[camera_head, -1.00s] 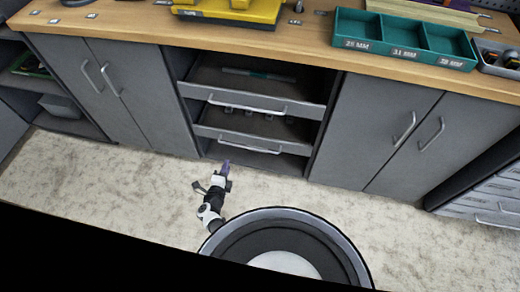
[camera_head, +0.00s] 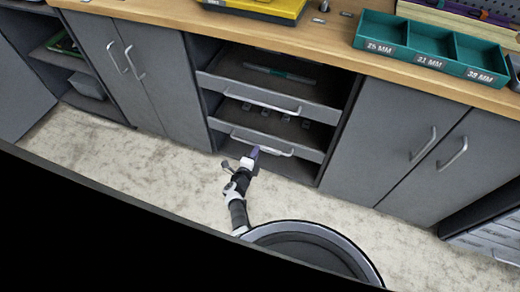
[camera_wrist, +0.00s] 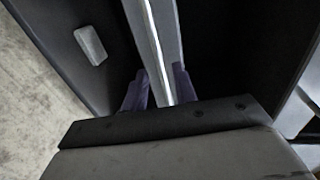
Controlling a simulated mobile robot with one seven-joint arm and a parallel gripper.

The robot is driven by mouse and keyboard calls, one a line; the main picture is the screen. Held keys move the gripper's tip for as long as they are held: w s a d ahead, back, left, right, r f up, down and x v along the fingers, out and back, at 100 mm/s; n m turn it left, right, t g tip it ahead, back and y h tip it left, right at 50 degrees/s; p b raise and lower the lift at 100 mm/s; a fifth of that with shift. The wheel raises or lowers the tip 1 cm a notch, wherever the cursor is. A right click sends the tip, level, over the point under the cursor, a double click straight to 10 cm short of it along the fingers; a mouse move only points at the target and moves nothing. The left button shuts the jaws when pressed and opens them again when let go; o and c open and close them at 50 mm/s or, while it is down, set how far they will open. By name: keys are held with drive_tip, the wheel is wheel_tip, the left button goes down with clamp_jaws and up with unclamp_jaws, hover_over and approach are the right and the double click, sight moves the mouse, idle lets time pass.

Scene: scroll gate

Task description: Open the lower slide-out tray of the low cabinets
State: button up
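The lower slide-out tray (camera_head: 305,150) sits in the open middle bay of the low grey cabinets, below the upper tray (camera_head: 315,110). Its pale bar handle (camera_head: 280,152) runs along its front. Several small items lie inside it. My gripper (camera_head: 254,152) is at the left part of this handle in the head view. In the wrist view the purple fingers of my gripper (camera_wrist: 160,88) are apart, with a pale bar-like strip (camera_wrist: 152,40) running between them. I cannot tell whether either finger touches it.
Closed cabinet doors (camera_head: 390,135) stand right of the bay, and more doors (camera_head: 150,80) to its left. A wooden worktop (camera_head: 330,45) above carries a green divided bin (camera_head: 430,50) and a yellow case (camera_head: 265,8).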

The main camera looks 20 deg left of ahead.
drive_tip(key=w+b, duration=0.1)
drive_tip(key=w, duration=0.1)
drive_tip(key=w+f+b, duration=0.1)
drive_tip(key=w, duration=0.2)
drive_tip(key=shift+w+d, duration=0.1)
clamp_jaws()
